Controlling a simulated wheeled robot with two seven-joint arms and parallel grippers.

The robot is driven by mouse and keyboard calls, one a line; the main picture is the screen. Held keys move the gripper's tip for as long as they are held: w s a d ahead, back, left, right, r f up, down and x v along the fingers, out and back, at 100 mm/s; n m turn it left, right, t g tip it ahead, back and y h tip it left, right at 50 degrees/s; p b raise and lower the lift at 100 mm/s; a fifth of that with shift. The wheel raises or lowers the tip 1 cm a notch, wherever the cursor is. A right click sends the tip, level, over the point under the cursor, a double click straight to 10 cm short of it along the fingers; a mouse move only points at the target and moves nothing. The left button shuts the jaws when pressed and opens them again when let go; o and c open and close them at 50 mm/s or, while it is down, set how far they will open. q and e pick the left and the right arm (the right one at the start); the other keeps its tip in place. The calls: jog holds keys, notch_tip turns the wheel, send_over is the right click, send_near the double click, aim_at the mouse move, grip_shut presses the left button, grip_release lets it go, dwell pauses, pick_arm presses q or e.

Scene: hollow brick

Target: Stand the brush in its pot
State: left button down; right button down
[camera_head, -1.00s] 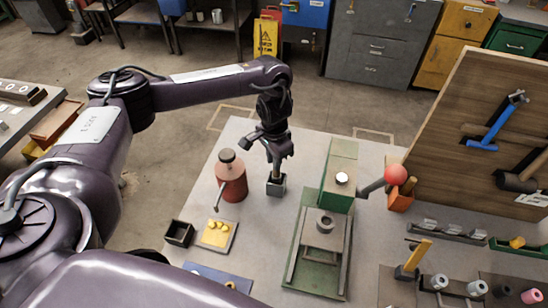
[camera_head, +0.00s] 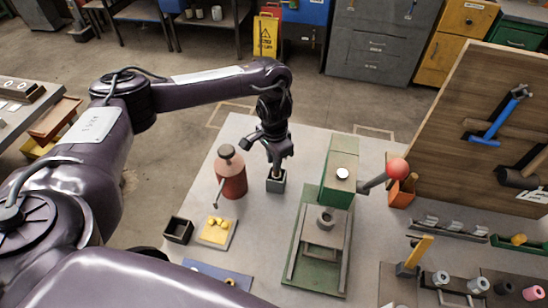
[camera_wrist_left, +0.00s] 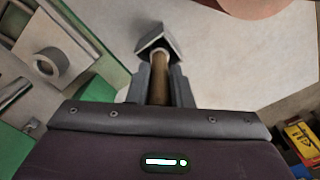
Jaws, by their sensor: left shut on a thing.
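The small grey square pot (camera_head: 276,186) stands on the light table, right of the red bottle. My left gripper (camera_head: 277,163) points down just above it. In the left wrist view the gripper (camera_wrist_left: 160,75) is shut on the brush (camera_wrist_left: 160,92), whose wooden handle shows between the fingers. The brush's far end lines up with the mouth of the grey pot (camera_wrist_left: 148,42). How deep it sits in the pot, or whether it touches, I cannot tell. In the head view the brush is hidden by the gripper. My right gripper is not in view.
The red bottle (camera_head: 231,180) stands close left of the pot. The green press (camera_head: 340,180) stands to the right with its red-knobbed lever. A black box (camera_head: 178,230) and a tray with yellow pieces (camera_head: 217,231) lie nearer. A tool board (camera_head: 450,150) leans at right.

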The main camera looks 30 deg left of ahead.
pick_arm(q)
jog(key=shift+f, duration=0.45)
jog(key=c, duration=1.2)
grip_release()
jog(key=shift+r, duration=3.9)
jog(key=shift+f, duration=0.1)
